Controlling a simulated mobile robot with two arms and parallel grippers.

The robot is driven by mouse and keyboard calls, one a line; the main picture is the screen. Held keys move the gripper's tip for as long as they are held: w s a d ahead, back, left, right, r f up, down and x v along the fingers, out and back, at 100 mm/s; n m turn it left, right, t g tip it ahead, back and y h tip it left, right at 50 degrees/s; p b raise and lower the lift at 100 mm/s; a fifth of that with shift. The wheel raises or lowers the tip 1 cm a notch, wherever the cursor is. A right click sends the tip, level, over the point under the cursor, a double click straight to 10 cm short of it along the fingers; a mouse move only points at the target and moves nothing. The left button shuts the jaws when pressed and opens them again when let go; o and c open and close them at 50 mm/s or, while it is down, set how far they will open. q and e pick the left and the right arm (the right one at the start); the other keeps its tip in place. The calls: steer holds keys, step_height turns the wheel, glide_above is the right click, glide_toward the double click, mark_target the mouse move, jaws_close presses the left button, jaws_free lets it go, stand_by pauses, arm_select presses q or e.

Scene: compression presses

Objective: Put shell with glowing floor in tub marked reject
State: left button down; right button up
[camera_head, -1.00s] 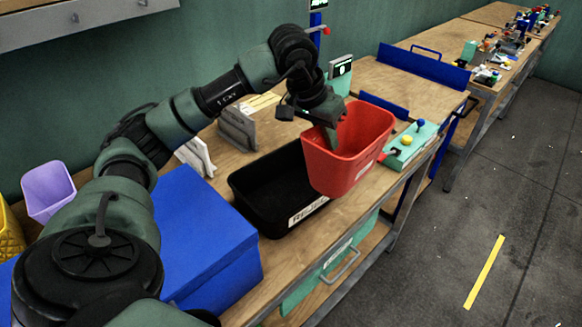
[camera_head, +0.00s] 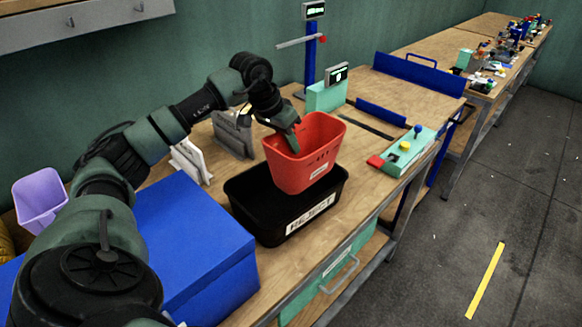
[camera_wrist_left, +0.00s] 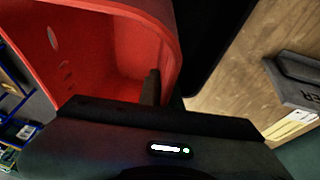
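A red shell (camera_head: 304,155), shaped like an open tub, is held by my left gripper (camera_head: 290,140) at its rim on the left side. It is upright, with its lower part over the opening of the black tub (camera_head: 255,227) marked REJECT. I cannot tell whether the shell touches the tub's floor. In the left wrist view the red shell (camera_wrist_left: 100,40) fills the upper left, with a finger against its wall. Its floor is mostly hidden, and no glow shows. My right gripper is in neither view.
A blue box (camera_head: 190,240) stands left of the black tub. Grey holders (camera_head: 232,132) stand behind it. A control panel with buttons (camera_head: 405,150) and a small display (camera_head: 336,74) are to the right. A lilac bin (camera_head: 40,198) is far left.

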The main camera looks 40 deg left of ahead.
arm_select(q)
step_height(320, 180, down, 8)
steer(key=shift+p, duration=0.4)
steer(key=shift+f+b, duration=0.55)
steer(key=shift+b, duration=0.2)
steer(key=c, duration=1.6)
jaws_free()
